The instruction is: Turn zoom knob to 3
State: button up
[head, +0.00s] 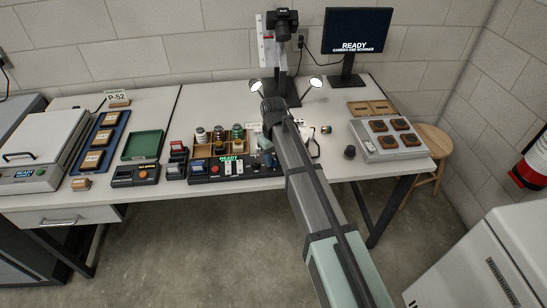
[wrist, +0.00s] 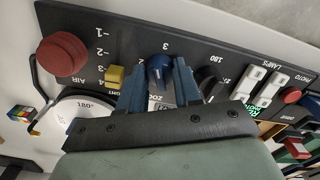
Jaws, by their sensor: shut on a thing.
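The zoom knob (wrist: 159,68) is a dark blue knob on the black control panel (wrist: 115,42) in the wrist view. A "3" is printed on the panel just above it in the picture, and a partly covered "ZOOM" label shows below it. My gripper (wrist: 160,80) has its two blue fingers on either side of the knob, shut on it. I cannot tell exactly which mark the knob points to. In the head view the control panel (head: 222,171) sits at the table's front edge, and my arm hides the knob and the gripper tips.
Beside the knob are a yellow lever (wrist: 115,76), a red AIR knob (wrist: 62,53), a black knob (wrist: 207,80) and white lamp switches (wrist: 255,80). A camera on a stand (head: 282,22) and a monitor (head: 357,32) reading "READY" stand at the back.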

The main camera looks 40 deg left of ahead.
aim_at(273, 158)
jog(key=m, duration=0.4)
jog(key=shift+m, duration=0.4)
dwell(0.4)
jog(key=o, duration=1)
jog(key=shift+o, duration=0.2)
jog(key=shift+r, duration=0.1)
notch_tip(273, 158, up, 14)
jog(key=shift+f, duration=0.2)
